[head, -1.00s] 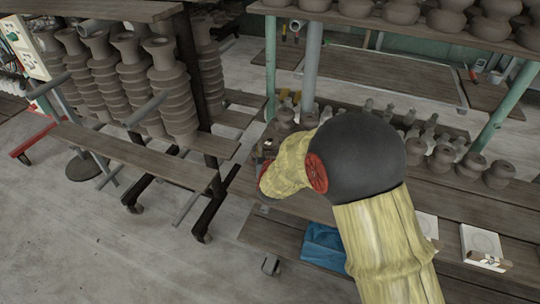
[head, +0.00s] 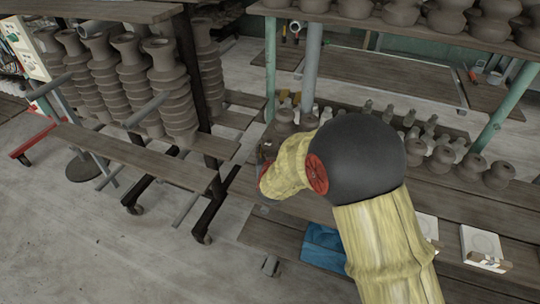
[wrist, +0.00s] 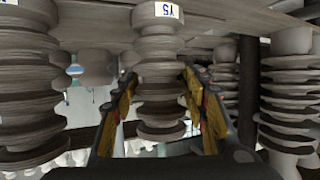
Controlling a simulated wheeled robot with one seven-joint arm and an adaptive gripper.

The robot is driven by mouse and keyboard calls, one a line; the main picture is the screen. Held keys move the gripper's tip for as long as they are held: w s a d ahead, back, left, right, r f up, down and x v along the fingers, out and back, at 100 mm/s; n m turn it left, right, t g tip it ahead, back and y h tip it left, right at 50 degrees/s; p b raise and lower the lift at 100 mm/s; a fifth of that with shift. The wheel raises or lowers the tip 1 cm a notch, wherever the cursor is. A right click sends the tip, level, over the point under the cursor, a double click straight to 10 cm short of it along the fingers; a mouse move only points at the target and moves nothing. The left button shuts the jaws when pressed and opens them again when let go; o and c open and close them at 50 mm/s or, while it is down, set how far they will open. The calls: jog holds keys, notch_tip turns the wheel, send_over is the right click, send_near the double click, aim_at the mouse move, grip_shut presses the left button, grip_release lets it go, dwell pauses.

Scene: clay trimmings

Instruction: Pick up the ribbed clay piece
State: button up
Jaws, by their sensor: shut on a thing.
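The ribbed clay piece (wrist: 160,75) is in the middle of the wrist view, grey, with stacked round ridges and a white label reading Y5 at the top of the picture. My gripper (wrist: 158,82) has one yellow-and-dark finger on each side of this piece and is shut on it. The exact contact points are hard to see. In the head view my own arm hides the gripper and the held piece.
Other ribbed pieces stand close by in the wrist view, at left (wrist: 25,90) and right (wrist: 290,95). In the head view, tall ribbed pieces (head: 168,85) stand on the left rack. A blue cloth (head: 323,246) lies on the low boards. Bare floor (head: 110,250) is open at lower left.

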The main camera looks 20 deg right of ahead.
aim_at(271, 147)
grip_shut()
jog(key=shift+r, duration=0.15)
jog(key=shift+w+r, duration=0.1)
jog(key=shift+r, duration=0.35)
jog(key=r+p, duration=0.2)
jog(key=r, duration=0.1)
jog(key=shift+s+r, duration=0.1)
jog(key=shift+s, duration=0.25)
jog(key=s+r+p, duration=0.2)
jog(key=s+r, duration=0.2)
jog(key=s, duration=0.2)
jog(key=s+d+r+p, duration=0.1)
jog(key=s+r+p, duration=0.2)
jog(key=s, duration=0.4)
jog(key=shift+s+d+r, duration=0.15)
jog(key=shift+d+r, duration=0.1)
jog(key=shift+r, duration=0.6)
